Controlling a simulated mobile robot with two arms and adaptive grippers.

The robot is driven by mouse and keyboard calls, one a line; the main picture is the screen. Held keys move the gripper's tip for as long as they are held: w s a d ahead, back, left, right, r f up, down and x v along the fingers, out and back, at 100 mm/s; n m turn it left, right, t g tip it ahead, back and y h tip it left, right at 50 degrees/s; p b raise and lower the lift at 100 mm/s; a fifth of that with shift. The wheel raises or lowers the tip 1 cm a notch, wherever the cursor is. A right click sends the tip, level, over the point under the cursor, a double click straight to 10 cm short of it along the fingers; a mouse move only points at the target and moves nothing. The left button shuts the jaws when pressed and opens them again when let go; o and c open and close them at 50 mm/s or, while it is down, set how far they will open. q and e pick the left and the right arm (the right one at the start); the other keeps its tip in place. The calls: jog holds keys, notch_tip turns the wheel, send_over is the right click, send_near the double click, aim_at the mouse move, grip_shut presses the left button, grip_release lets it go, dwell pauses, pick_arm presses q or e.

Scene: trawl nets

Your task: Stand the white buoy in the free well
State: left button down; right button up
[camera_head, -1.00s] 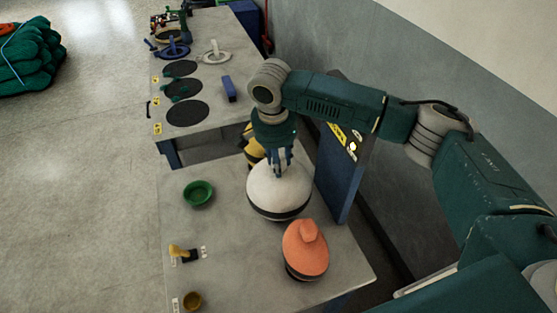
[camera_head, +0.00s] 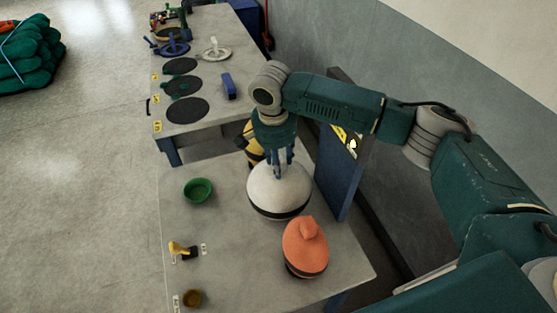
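The white buoy (camera_head: 279,190) stands upright on the near bench, with a dark band around its lower part. My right gripper (camera_head: 281,172) points straight down at its top. Its fingers reach the buoy's top, but whether they are closed on it cannot be made out. Several dark round spots lie in a row on the far bench: a near one (camera_head: 187,110), a middle one (camera_head: 183,86) with something green at it, and a far one (camera_head: 180,66). I cannot tell if these are wells. My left gripper is out of view.
An orange buoy (camera_head: 306,246) stands close in front of the white one. A yellow and black thing (camera_head: 253,150) is partly hidden behind my arm. A blue panel (camera_head: 338,180) stands to the right. A green bowl (camera_head: 198,190) sits left. A blue block (camera_head: 229,86) lies on the far bench.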

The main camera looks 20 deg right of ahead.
jog(key=shift+o, duration=0.7)
jog(key=shift+s, duration=0.1)
notch_tip(320, 180, up, 12)
jog(key=s+a, duration=0.1)
jog(key=shift+s+f, duration=0.1)
